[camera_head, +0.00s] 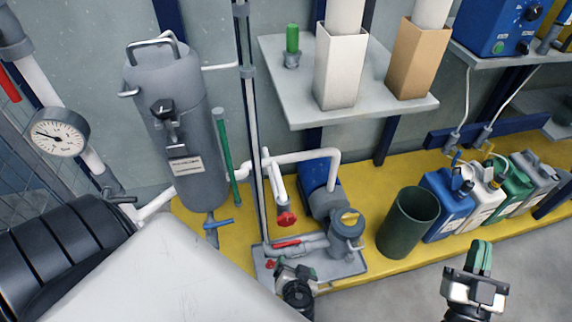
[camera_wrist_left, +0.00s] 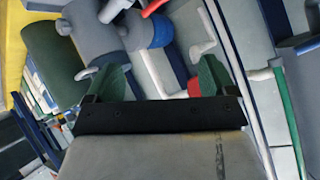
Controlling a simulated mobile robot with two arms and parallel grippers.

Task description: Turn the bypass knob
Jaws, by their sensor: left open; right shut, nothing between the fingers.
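A red round knob (camera_head: 286,216) sits at the lower end of a white branch pipe beside the blue pump. A black knob (camera_head: 163,107) is on the front of the grey tank, above a small plate too small to read. I cannot tell which is the bypass knob. My left gripper (camera_head: 295,268) is below the red knob in the head view, open and apart from it. In the left wrist view its green fingers (camera_wrist_left: 160,75) are spread, and red (camera_wrist_left: 194,87) shows partly hidden by the right finger. My right gripper (camera_head: 480,255) is shut and empty at lower right.
The pump (camera_head: 320,190) stands on a grey base with a red-handled lever (camera_head: 287,244). A dark green bin (camera_head: 408,222) and several canisters (camera_head: 447,203) stand to the right. A shelf (camera_head: 350,110) hangs above.

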